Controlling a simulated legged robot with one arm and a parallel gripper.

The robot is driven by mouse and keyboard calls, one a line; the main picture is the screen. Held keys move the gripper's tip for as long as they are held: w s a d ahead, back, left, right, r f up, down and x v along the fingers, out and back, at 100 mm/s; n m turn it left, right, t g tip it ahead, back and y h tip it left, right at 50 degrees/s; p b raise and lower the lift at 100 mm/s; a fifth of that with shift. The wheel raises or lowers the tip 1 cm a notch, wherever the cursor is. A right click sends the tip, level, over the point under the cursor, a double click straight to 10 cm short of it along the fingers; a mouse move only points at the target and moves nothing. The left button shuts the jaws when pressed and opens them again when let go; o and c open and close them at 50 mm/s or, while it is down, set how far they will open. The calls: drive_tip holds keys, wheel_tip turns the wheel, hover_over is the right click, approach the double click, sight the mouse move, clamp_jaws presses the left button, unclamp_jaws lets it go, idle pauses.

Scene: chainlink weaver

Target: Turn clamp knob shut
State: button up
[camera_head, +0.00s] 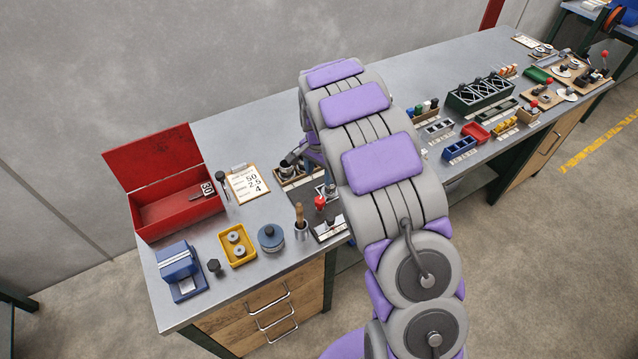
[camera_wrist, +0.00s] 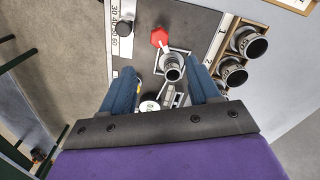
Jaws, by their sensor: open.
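A red knob (camera_wrist: 160,38) stands on a dark plate (camera_wrist: 140,60) in the wrist view, at the far side of a round metal fitting (camera_wrist: 173,68). In the head view, the red knob (camera_head: 320,202) is just left of my arm. My gripper (camera_wrist: 163,78) is open, with its two blue fingers on either side and below the metal fitting. The red knob lies beyond the fingertips and is not held. In the head view, my arm hides most of the gripper. Whether the clamp is tight cannot be told.
Ring-ended metal cylinders (camera_wrist: 233,73) stand in a wooden rack right of the dark plate. A printed scale strip (camera_wrist: 120,30) and a black knob (camera_wrist: 126,28) lie on the left. A red toolbox (camera_head: 178,200), yellow tray (camera_head: 238,260) and blue tin (camera_head: 271,240) stand left on the bench.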

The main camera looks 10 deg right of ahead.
wheel_tip(320, 180, up, 5)
drive_tip(key=shift+f, duration=0.1)
idle(0.6)
drive_tip(key=s+d+r+n+b, duration=0.15)
drive_tip(key=s+r, duration=0.35)
drive_tip(key=s, duration=0.5)
drive_tip(key=s+r+n+b, duration=0.1)
drive_tip(key=s+r+n, duration=0.25)
drive_tip(key=s, duration=0.55)
drive_tip(key=s+a+n+g+b, duration=0.1)
drive_tip(key=s+n, duration=0.4)
drive_tip(key=s, duration=1.8)
drive_tip(key=shift+s+a+f+g+b, duration=0.15)
drive_tip(key=shift+f+g+b, duration=0.15)
drive_tip(key=shift+f+g, duration=0.1)
drive_tip(key=shift+f, duration=0.1)
